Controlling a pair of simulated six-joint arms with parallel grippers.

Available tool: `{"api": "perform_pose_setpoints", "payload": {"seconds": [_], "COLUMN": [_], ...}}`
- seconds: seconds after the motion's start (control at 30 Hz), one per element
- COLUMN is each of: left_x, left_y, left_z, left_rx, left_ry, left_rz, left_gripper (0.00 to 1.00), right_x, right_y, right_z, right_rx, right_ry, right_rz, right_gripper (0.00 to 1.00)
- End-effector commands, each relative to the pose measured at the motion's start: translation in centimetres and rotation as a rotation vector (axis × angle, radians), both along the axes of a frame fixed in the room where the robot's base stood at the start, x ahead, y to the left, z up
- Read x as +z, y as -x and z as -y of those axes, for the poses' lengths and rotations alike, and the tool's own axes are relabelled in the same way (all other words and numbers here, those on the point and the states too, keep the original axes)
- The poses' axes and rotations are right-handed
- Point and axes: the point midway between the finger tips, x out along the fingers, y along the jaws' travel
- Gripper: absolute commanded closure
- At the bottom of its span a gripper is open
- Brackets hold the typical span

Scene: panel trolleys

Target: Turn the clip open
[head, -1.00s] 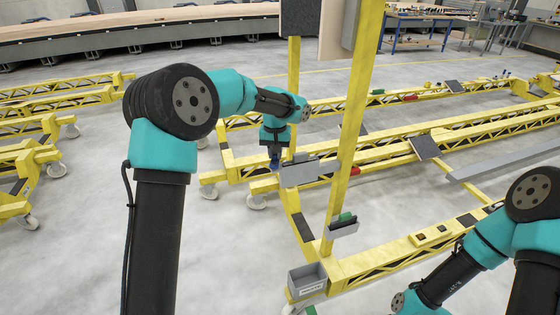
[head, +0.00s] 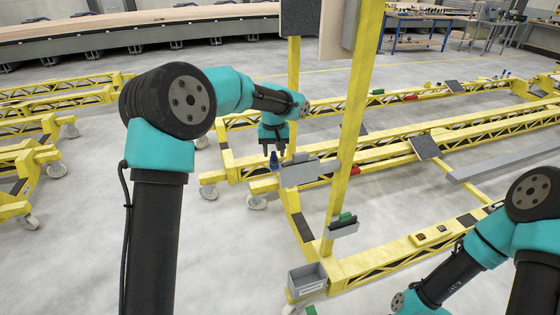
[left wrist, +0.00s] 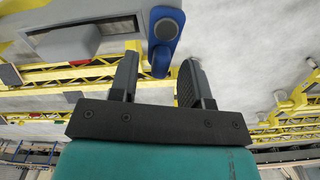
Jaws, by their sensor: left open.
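The blue clip (head: 274,160) stands at the left end of a grey plate (head: 299,172) on the yellow trolley frame. In the left wrist view the clip (left wrist: 161,55) is a blue lever with a round grey boss; its narrow end points toward my fingers. My left gripper (head: 272,150) is just above the clip with its fingers pointing down. In the left wrist view its two black fingers are spread, with the lever's narrow end in the gap between them and no clear contact. My right gripper is outside the picture; only my right arm shows.
A yellow upright post (head: 350,130) rises right of the plate, with a small grey holder (head: 343,229) holding a green piece. A grey bin (head: 307,281) sits at the frame's near corner. Open floor (head: 235,250) lies left of the frame.

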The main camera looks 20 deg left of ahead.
Motion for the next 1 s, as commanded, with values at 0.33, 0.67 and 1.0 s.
{"api": "perform_pose_setpoints", "payload": {"seconds": [0.33, 0.67, 1.0], "left_x": [2.0, 3.8, 5.5], "left_y": [0.0, 0.0, 0.0], "left_z": [0.0, 0.0, 0.0], "left_rx": [-0.001, -0.001, 0.000], "left_ry": [0.000, 0.000, 0.001], "left_rz": [0.002, 0.002, 0.001], "left_gripper": [0.56, 0.56, 0.56], "right_x": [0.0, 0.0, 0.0], "right_y": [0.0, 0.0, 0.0], "right_z": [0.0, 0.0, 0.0], "right_rx": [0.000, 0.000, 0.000], "right_ry": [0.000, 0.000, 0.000], "right_rz": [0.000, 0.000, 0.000], "right_gripper": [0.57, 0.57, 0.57]}}
